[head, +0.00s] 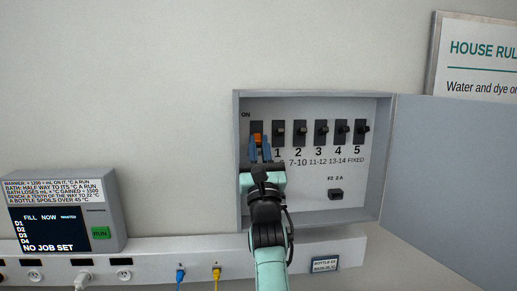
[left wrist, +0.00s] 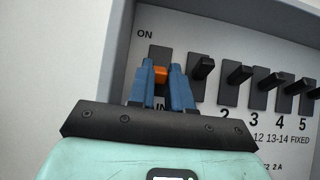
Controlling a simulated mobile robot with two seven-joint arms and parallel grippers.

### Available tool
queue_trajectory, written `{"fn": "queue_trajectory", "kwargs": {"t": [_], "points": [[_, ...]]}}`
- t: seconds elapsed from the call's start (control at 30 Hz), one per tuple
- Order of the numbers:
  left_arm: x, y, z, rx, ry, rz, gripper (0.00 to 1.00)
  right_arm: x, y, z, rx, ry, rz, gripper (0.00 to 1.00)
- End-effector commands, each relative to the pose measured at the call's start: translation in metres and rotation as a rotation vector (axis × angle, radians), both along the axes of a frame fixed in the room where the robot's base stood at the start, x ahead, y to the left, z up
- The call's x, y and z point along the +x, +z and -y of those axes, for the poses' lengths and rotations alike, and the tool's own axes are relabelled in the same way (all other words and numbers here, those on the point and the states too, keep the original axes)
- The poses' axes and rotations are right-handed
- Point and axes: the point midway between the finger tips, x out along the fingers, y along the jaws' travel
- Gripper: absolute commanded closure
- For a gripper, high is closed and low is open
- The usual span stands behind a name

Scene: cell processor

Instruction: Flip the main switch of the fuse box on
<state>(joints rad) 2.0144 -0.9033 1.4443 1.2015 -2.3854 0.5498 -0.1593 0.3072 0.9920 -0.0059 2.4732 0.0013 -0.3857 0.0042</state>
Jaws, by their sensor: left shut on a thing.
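The fuse box (head: 310,202) is open on the wall in the head view. Its main switch has an orange lever (head: 257,140) at the left end of the switch row, below the word ON. My left gripper (head: 259,148) is at the main switch, its blue fingers shut on the orange lever. In the left wrist view the orange lever (left wrist: 161,74) shows between the fingertips (left wrist: 162,72). The fingers partly hide the switch's dark plate and its label. My right gripper is not in view.
Several black breaker switches (head: 321,132) numbered 1 to 5 stand close to the right. The box door (head: 450,180) is swung open to the right. A control unit (head: 100,205) reading NO JOB SET stands at the left. A ledge with cables (head: 150,250) runs below.

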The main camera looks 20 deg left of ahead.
Motion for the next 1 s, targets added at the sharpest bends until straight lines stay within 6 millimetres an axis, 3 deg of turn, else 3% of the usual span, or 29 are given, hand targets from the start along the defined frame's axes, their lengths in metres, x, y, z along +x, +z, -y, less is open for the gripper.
{"fn": "queue_trajectory", "kwargs": {"t": [1.0], "points": [[-0.004, 0.019, 0.002, -0.152, 0.003, -0.378, 1.0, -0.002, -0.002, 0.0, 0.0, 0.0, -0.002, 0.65]]}}
